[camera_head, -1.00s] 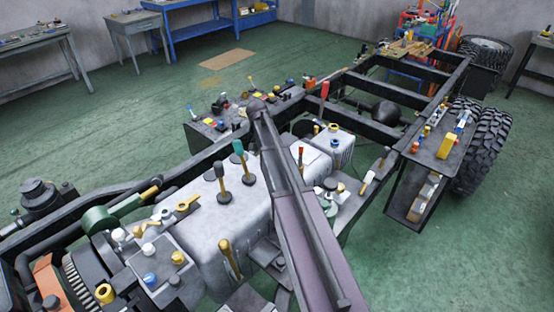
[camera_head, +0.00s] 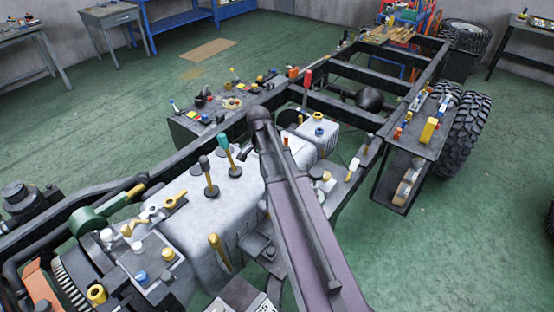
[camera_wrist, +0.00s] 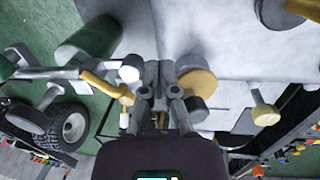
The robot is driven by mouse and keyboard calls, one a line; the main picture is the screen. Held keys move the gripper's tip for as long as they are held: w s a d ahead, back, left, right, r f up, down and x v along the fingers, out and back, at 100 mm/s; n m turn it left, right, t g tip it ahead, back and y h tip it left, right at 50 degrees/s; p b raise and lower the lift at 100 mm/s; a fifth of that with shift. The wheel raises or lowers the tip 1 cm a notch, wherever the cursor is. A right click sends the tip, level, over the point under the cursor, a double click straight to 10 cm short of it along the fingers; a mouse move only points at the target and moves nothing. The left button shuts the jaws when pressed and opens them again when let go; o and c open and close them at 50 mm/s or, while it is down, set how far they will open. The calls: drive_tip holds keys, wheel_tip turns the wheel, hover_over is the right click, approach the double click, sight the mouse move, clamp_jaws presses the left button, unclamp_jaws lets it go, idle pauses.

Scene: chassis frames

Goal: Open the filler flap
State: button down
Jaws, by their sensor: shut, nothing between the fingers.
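I cannot tell for sure which part is the filler flap. In the wrist view my gripper (camera_wrist: 160,72) points at a pale grey surface, with its two fingers close together and nothing seen between them. A round yellow cap-like disc (camera_wrist: 197,82) lies just right of the fingertips; I cannot tell if they touch it. A white knob (camera_wrist: 128,74) and a yellow lever (camera_wrist: 97,87) are to the left. In the head view my arm crosses the chassis and my gripper is hidden.
Upright levers (camera_head: 207,178) rise from the grey housing left of my arm. A red-handled lever (camera_head: 307,85) stands behind it. A side box (camera_head: 405,170) with small fittings and a large tyre (camera_head: 468,130) are on the right. Green floor (camera_head: 480,250) is clear at the lower right.

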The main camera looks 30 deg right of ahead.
drive_tip(key=shift+s+d+r+m+t+y, duration=0.15)
drive_tip(key=shift+s+m+t+y, duration=0.15)
drive_tip(key=shift+m, duration=0.3)
drive_tip(key=shift+s+d+r+m+t+y, duration=0.1)
drive_tip(key=shift+s+m+t, duration=0.1)
drive_tip(key=shift+s+m, duration=0.3)
drive_tip(key=d+m, duration=0.1)
drive_tip(key=m, duration=0.1)
drive_tip(key=d+m+t+p, duration=0.1)
drive_tip(key=m, duration=0.1)
drive_tip(key=shift+r+y, duration=0.3)
drive_tip(key=shift+r, duration=0.05)
drive_tip(key=s+d+r+m+t+p, duration=0.1)
drive_tip(key=d+m, duration=0.4)
drive_tip(key=m, duration=0.6)
drive_tip(key=shift+s+d+r+t+y+p, duration=0.25)
drive_tip(key=shift+r+t+y+p, duration=0.15)
drive_tip(key=shift+r+t, duration=0.65)
drive_tip(key=shift+a+f, duration=0.1)
drive_tip(key=shift+f, duration=0.2)
